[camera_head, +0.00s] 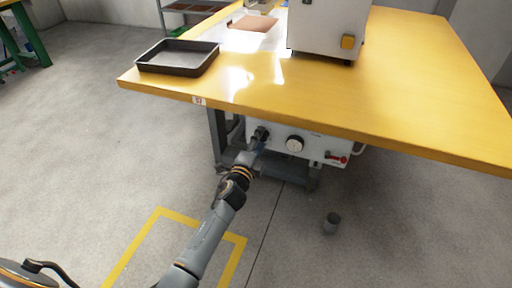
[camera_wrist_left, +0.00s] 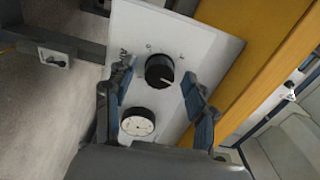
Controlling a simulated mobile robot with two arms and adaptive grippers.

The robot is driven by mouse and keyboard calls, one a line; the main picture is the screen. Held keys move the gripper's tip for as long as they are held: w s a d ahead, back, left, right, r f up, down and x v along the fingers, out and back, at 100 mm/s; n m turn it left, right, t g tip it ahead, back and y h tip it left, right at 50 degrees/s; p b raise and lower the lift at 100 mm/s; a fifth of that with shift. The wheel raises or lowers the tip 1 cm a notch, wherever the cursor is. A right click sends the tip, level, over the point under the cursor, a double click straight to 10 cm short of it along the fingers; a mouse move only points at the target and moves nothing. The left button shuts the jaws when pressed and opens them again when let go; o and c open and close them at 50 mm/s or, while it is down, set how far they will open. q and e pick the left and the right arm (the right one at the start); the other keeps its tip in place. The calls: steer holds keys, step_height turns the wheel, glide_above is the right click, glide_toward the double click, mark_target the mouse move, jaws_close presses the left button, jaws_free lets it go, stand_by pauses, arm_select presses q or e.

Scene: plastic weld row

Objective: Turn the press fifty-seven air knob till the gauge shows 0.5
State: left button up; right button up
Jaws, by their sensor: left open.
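The black air knob (camera_wrist_left: 159,70) sits on a white panel (camera_wrist_left: 182,42) under the yellow table, with a pale pointer mark on its face. The round white gauge (camera_wrist_left: 138,122) is beside it; its needle is too small to read. The gauge also shows in the head view (camera_head: 294,144). My left gripper (camera_wrist_left: 157,76) is open, its two blue-padded fingers on either side of the knob with visible gaps. In the head view my left gripper (camera_head: 258,140) is at the panel's left part and largely covers the knob. My right gripper is not in view.
The panel hangs below the yellow table edge (camera_head: 400,146), near a small number tag (camera_head: 198,100). A red-handled valve (camera_head: 338,158) is at the panel's right. A dark tray (camera_head: 178,57) and a white press (camera_head: 328,25) stand on top.

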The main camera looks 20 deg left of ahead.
arm_select(q)
steer(key=s, duration=1.2)
steer(key=shift+a, duration=0.2)
steer(key=shift+w, duration=0.1)
